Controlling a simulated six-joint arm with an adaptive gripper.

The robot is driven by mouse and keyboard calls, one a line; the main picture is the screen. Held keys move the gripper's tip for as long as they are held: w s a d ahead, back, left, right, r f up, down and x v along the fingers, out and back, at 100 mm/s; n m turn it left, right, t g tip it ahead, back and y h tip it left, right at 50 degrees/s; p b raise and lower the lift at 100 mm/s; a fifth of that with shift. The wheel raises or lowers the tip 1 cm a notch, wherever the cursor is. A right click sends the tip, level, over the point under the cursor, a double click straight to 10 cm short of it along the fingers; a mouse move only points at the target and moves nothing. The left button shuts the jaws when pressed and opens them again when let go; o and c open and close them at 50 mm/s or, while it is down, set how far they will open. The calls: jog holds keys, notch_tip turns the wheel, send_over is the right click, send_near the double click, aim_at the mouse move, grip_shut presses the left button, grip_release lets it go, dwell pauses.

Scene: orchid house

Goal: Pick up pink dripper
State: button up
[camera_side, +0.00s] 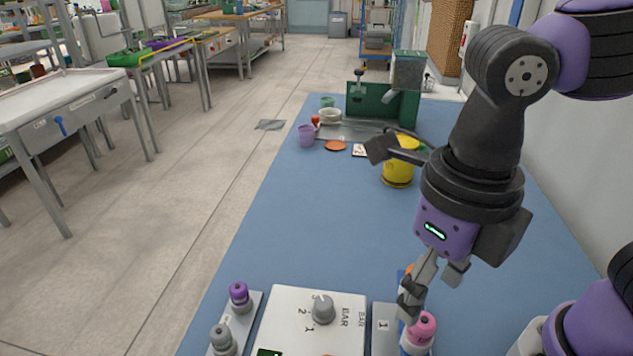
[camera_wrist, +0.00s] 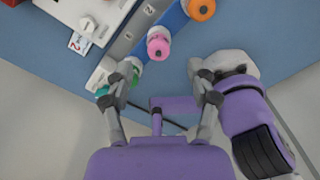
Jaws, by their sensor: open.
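The pink dripper (camera_side: 421,328) stands in a blue holder near the front edge of the side view. It has a pink cap over a white collar, and shows in the upper middle of the wrist view (camera_wrist: 158,46). My gripper (camera_side: 432,285) is open and empty, just above and behind the dripper in the side view. In the wrist view, my gripper (camera_wrist: 167,75) has its fingers spread, with the pink dripper beyond the tips and roughly between them. I cannot tell the exact height gap.
An orange dripper (camera_wrist: 201,8) stands beside the pink one in the same holder. A green-capped item (camera_wrist: 103,91) is near the left finger. A control box with a grey knob (camera_side: 322,310) stands left, beside a purple dripper (camera_side: 239,294). A yellow pot (camera_side: 398,176) stands farther back.

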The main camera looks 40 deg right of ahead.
aim_at(424, 320)
notch_tip(424, 320, down, 5)
jog(key=shift+s+a+f, duration=0.1)
jog(key=shift+s, duration=0.05)
jog(key=c, duration=0.9)
jog(key=shift+c, duration=0.2)
